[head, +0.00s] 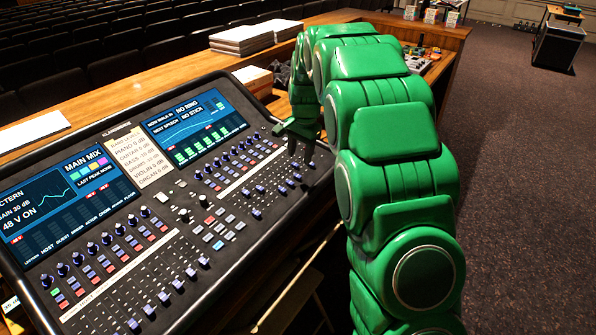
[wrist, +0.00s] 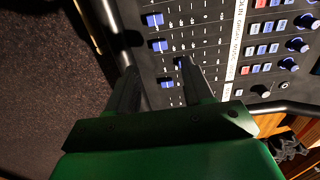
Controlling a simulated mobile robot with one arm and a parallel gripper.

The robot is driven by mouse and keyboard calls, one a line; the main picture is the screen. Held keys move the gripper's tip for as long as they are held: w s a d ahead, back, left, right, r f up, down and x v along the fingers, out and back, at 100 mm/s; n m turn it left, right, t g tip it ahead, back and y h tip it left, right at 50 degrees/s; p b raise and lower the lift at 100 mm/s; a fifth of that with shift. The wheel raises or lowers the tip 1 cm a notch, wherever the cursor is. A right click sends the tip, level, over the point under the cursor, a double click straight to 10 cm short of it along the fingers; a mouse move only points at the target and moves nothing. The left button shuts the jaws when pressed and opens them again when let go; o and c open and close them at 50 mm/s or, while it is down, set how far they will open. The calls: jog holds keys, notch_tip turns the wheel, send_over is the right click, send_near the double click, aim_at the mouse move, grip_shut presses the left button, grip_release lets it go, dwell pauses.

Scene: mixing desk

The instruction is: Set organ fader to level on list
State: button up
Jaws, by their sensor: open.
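The mixing desk (head: 190,215) has several rows of blue-capped faders. A paper list (head: 137,155) between the two screens gives instrument names with dB values; its organ line is too small to read surely. My gripper (head: 306,158) is open over the right end of the desk's fader area. In the wrist view its fingers (wrist: 158,66) point at the fader slots. One blue fader cap (wrist: 167,84) shows between the fingers, and another (wrist: 180,62) lies by the right fingertip. A white label strip (wrist: 236,40) seems to include "ORGAN"; I cannot tell surely which fader is organ's.
Other fader caps (wrist: 159,45) lie close beyond the fingertips, and knobs (wrist: 304,20) stand past the strip. Paper stacks (head: 241,38) and small clutter (head: 425,57) lie on the wooden counter. Carpet (head: 515,190) is open to the right.

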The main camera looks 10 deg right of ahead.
aim_at(297, 176)
jog(key=shift+w+a+f, duration=0.15)
jog(key=shift+f, duration=1.8)
jog(key=shift+w+a+f, duration=0.1)
jog(key=shift+a+f, duration=0.05)
jog(key=shift+f, duration=1.75)
grip_shut()
